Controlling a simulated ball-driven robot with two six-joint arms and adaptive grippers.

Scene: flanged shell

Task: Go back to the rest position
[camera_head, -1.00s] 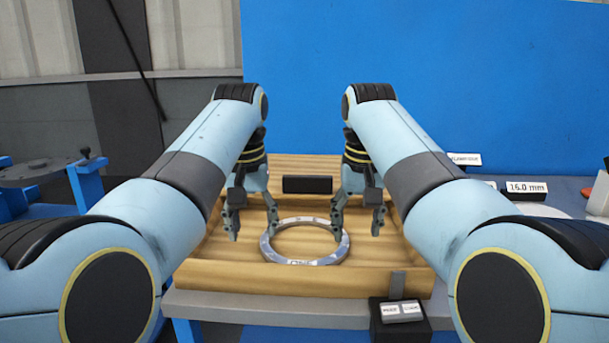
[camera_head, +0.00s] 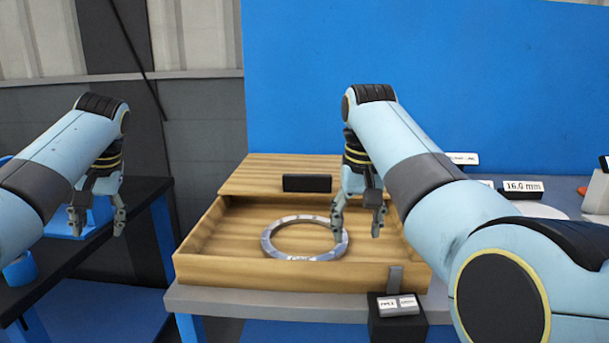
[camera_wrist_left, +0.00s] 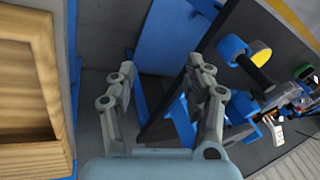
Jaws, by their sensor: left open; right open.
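My left gripper (camera_head: 97,219) is at the left of the head view, clear of the wooden box, with its fingers apart and nothing between them. In the left wrist view its two open fingers (camera_wrist_left: 162,85) hang above the gap between the tables. My right gripper (camera_head: 357,220) is open and empty, above the right part of the wooden box. A grey metal ring (camera_head: 268,245) lies flat in the box, just left of the right gripper's fingers. Whether those fingers touch it, I cannot tell.
The open wooden box (camera_head: 215,272) stands on a grey table (camera_head: 205,300); its edge also shows in the left wrist view (camera_wrist_left: 40,70). A black block with labels (camera_head: 397,322) sits at its front. A dark table (camera_head: 50,262) stands at left. A blue panel (camera_head: 480,70) closes the back.

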